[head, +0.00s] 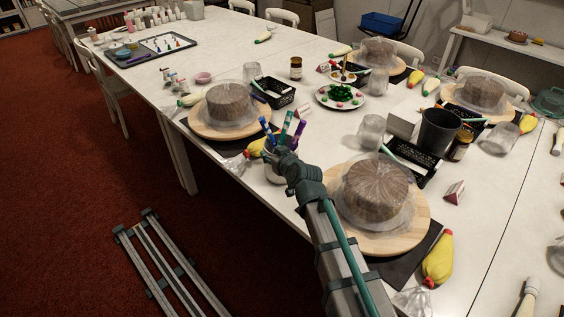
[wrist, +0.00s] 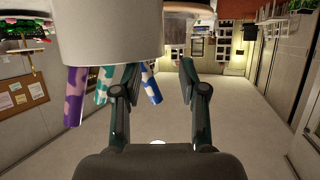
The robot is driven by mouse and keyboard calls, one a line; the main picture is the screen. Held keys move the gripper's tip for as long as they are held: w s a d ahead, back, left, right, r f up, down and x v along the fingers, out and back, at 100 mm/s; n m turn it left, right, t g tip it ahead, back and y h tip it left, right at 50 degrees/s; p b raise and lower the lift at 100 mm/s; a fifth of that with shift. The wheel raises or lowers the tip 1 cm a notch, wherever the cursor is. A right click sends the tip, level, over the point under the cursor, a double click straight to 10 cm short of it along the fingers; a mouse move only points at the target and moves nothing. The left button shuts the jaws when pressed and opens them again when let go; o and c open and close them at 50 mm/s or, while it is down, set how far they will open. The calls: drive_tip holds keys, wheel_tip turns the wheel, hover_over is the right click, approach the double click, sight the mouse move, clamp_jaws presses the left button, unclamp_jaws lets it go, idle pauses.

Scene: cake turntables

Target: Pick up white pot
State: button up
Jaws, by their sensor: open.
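The white pot (head: 274,174) stands near the table's left edge in the head view, partly hidden behind my gripper (head: 277,152). Blue, teal and purple patterned tools (head: 287,122) stick up out of it. In the wrist view, which looks upside down, the white pot (wrist: 110,32) fills the upper left, with its tools (wrist: 104,84) pointing down. My gripper (wrist: 158,66) is open there, its two fingers apart with nothing held between them. The pot is mostly left of the fingers; I cannot tell whether the left finger touches it.
Wrapped cakes on wooden turntables stand close by: one at the front right (head: 375,190), one behind the pot (head: 228,105). A yellow piping bag (head: 256,147) lies beside the pot. A black basket (head: 274,93) and a plate of green sweets (head: 340,96) are farther back.

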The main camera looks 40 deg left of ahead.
sight(266, 150)
drive_tip(key=p+x, duration=0.1)
drive_tip(key=x, duration=0.5)
drive_tip(key=shift+f, duration=0.1)
clamp_jaws()
drive_tip(key=shift+w, duration=0.1)
